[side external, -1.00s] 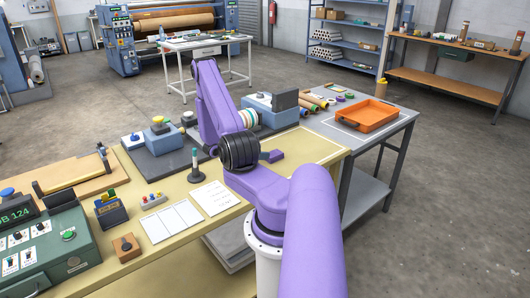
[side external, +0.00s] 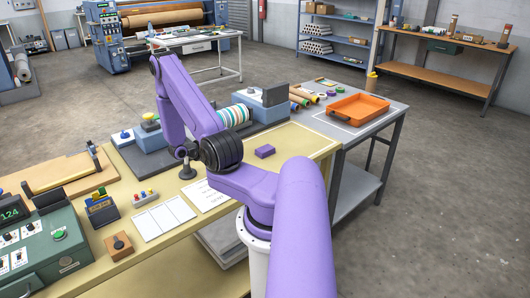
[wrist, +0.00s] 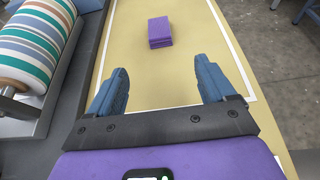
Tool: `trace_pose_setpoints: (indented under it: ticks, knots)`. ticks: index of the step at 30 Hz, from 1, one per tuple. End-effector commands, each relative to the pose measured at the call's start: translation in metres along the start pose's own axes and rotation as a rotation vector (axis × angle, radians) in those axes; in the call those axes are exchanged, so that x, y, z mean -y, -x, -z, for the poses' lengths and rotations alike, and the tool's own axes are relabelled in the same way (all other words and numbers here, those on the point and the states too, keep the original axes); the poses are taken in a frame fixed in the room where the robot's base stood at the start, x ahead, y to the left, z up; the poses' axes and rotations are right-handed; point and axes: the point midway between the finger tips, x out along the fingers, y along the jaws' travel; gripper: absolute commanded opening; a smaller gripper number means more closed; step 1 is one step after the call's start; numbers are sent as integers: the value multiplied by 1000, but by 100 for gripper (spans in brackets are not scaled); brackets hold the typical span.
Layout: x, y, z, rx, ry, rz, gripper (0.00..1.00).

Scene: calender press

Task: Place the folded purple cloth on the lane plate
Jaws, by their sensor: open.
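The folded purple cloth (side external: 265,151) lies on the tan bench top, to the right of my arm in the side view. In the wrist view the cloth (wrist: 159,30) is a small stacked block inside a white outline, ahead of my fingers. My gripper (wrist: 162,87) is open and empty, its two blue fingers wide apart with bare bench between them. The cloth is beyond the fingertips and apart from them. My arm hides the gripper in the side view. I cannot tell which surface is the lane plate.
A striped roller (wrist: 33,48) on a grey machine stands left of the gripper; the machine also shows in the side view (side external: 268,113). An orange tray (side external: 358,108) sits on the grey side table. The bench around the cloth is clear.

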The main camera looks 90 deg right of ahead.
Motion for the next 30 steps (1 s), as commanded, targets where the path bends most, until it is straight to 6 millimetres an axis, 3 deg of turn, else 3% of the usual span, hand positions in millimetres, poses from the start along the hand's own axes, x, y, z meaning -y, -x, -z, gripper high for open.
trace_pose_setpoints:
  ticks: [4,18,30]
  knots:
    - [2,-10,1,0,-1,8,83]
    - [2,-97,1,0,-2,7,83]
    - [0,-130,0,0,-4,6,83]
